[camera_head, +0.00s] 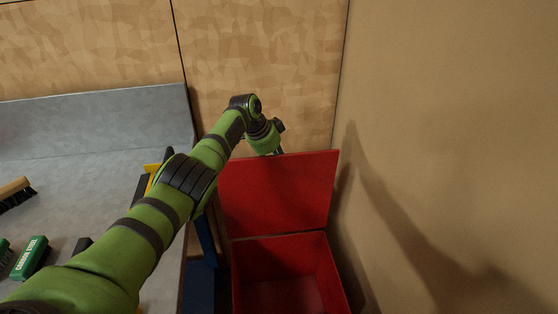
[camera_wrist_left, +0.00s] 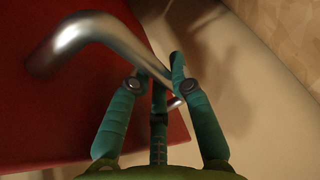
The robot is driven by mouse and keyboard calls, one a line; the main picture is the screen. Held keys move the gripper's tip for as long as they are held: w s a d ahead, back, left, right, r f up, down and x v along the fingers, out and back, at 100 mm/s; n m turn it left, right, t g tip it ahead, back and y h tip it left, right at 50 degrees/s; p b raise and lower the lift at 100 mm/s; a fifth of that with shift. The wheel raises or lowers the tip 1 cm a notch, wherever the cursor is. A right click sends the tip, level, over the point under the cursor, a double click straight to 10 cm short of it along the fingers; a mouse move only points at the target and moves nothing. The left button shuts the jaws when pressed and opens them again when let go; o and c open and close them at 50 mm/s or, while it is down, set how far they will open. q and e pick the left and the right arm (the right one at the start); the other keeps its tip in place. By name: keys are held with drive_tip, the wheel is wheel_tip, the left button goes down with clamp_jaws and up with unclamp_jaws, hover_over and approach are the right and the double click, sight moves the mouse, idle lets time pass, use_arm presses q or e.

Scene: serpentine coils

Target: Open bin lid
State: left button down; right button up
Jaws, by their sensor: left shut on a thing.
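The red bin (camera_head: 290,242) stands at the lower middle of the head view, beside the brown wall. Its red lid (camera_head: 278,190) is raised and stands up at the back of the opening, so the inside shows. My left gripper (camera_head: 281,140) is at the lid's top edge, mostly hidden behind the wrist and lid. In the left wrist view, the lid (camera_wrist_left: 60,110) is at the left with a bent metal handle (camera_wrist_left: 92,32). The fingers of my left gripper (camera_wrist_left: 165,82) are closed around the handle's bar. My right gripper is in neither view.
A plain wall (camera_head: 450,130) closes off the right side. A wood-patterned wall (camera_head: 265,60) is behind the bin.

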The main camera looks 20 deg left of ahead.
use_arm(q)
drive_tip(key=shift+w+a, duration=0.25)
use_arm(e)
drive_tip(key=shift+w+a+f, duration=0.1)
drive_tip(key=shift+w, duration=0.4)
use_arm(q)
drive_tip(key=c, duration=1.1)
unclamp_jaws()
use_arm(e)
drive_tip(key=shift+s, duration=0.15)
use_arm(q)
drive_tip(key=v, duration=1.2)
